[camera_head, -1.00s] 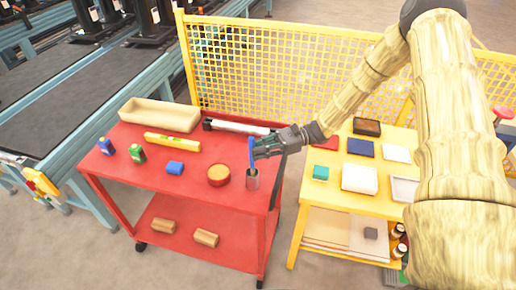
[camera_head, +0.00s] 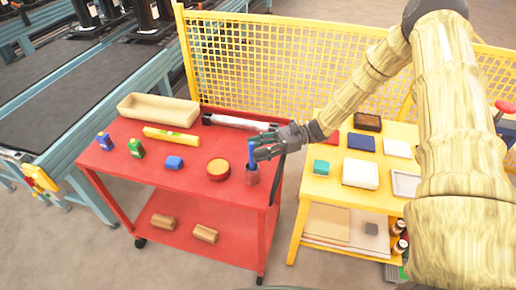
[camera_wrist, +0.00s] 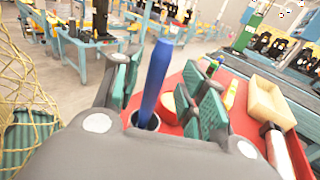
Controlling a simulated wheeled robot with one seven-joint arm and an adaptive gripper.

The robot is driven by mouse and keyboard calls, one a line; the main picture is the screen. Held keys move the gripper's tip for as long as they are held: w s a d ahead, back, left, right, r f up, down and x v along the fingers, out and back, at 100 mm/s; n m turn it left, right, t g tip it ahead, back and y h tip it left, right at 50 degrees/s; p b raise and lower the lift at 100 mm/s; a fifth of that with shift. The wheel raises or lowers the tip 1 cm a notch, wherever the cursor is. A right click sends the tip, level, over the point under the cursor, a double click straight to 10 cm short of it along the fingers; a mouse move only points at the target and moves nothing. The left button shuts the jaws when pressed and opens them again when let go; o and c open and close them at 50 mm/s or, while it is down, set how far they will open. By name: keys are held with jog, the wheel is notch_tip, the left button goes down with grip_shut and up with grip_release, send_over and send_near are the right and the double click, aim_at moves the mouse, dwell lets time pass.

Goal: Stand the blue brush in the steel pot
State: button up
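The blue brush (camera_head: 251,154) stands nearly upright with its lower end inside the steel pot (camera_head: 252,177), near the right end of the red cart top. In the wrist view the blue brush (camera_wrist: 155,80) rises out of the dark mouth of the pot (camera_wrist: 143,121), leaning slightly. My gripper (camera_head: 257,148) is around the brush, above the pot. In the wrist view its two green-padded fingers are spread, with a gap on each side of the brush. The brush's lower end is hidden in the pot.
The red cart (camera_head: 200,188) also holds a round tin (camera_head: 218,170), a blue block (camera_head: 174,162), two small bottles, a yellow level (camera_head: 171,140) and a beige tray (camera_head: 158,109). A yellow table (camera_head: 321,187) with several boxes stands at right. A yellow mesh fence (camera_head: 270,80) runs behind.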

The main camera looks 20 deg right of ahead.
jog(key=d, duration=1.2)
jog(key=shift+w+r, duration=0.15)
jog(key=shift+r, duration=0.05)
dwell(0.7)
